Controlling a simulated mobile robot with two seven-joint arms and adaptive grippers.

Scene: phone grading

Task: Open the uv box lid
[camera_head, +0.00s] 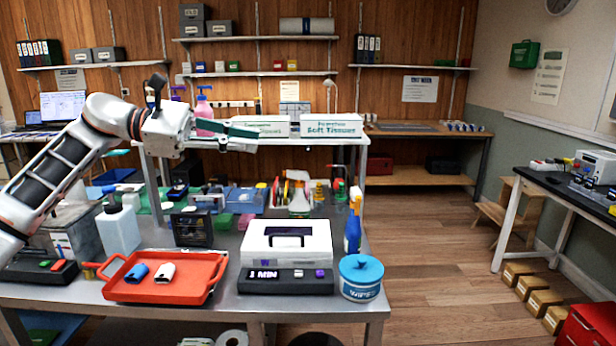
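The uv box (287,258) stands on the metal bench right of centre. It has a white upper body with a dark handle (286,240) and a black base marked "1 MIN" (262,276). Its lid looks closed. My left arm comes in from the left, and my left gripper (246,139) is raised well above and behind the box, pointing right. Its fingers look spread apart with nothing between them. It is not touching the box. My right gripper is not in view.
An orange tray (190,293) with a blue and a white item lies left of the box. A blue-lidded tub (360,278) and a blue spray bottle (353,225) stand close on its right. Bottles and small containers crowd behind. Tissue boxes (331,125) sit on the shelf near the gripper.

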